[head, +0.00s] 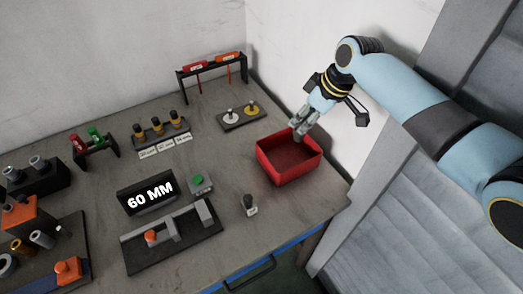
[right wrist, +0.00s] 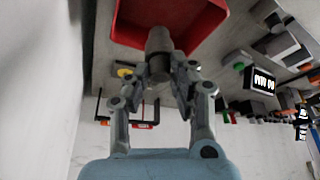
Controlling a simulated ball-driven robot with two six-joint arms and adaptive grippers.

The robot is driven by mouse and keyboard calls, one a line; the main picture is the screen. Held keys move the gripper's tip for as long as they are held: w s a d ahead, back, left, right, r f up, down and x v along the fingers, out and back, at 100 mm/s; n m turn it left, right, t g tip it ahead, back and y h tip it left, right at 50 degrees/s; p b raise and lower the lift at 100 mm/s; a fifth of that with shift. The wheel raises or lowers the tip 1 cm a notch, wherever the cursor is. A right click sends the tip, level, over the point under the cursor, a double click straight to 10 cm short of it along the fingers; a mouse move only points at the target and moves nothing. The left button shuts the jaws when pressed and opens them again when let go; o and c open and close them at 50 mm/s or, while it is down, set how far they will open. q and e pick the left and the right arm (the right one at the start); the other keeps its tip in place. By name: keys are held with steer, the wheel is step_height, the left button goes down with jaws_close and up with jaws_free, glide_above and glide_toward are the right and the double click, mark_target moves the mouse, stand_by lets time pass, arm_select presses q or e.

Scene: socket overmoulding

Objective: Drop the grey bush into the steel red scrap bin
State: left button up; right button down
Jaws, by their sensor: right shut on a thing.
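The red scrap bin (head: 290,165) is an open square box near the right edge of the bench in the head view. It also fills the top of the right wrist view (right wrist: 207,28). In the right wrist view my right gripper (right wrist: 160,72) is shut on the grey bush (right wrist: 159,43), a short grey cylinder whose free end shows against the bin's opening. In the head view the bush is hard to tell from the fingers. My left gripper is in neither view.
A plate with a white and a yellow disc (head: 240,116) lies left of the bin. A small post (head: 249,205) stands in front of it. A 60 MM display (head: 150,195), a green button box (head: 200,184) and racks stand further left. A wall (head: 340,70) rises behind the bin.

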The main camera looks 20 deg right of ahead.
mark_target(299, 135)
steer(key=shift+w+f, duration=0.1)
steer(key=shift+w, duration=0.2)
steer(key=shift+a+f+b, duration=0.1)
steer(key=shift+f+b, duration=0.3)
steer(key=shift+f, duration=0.2)
step_height(299, 135, down, 5)
steer(key=b, duration=0.4)
steer(key=shift+r+b, duration=0.15)
steer(key=shift+b, duration=0.15)
steer(key=shift+r, duration=0.1)
steer(key=c, duration=1.1)
jaws_free()
steer(key=shift+s, duration=0.1)
steer(key=shift+o, duration=0.2)
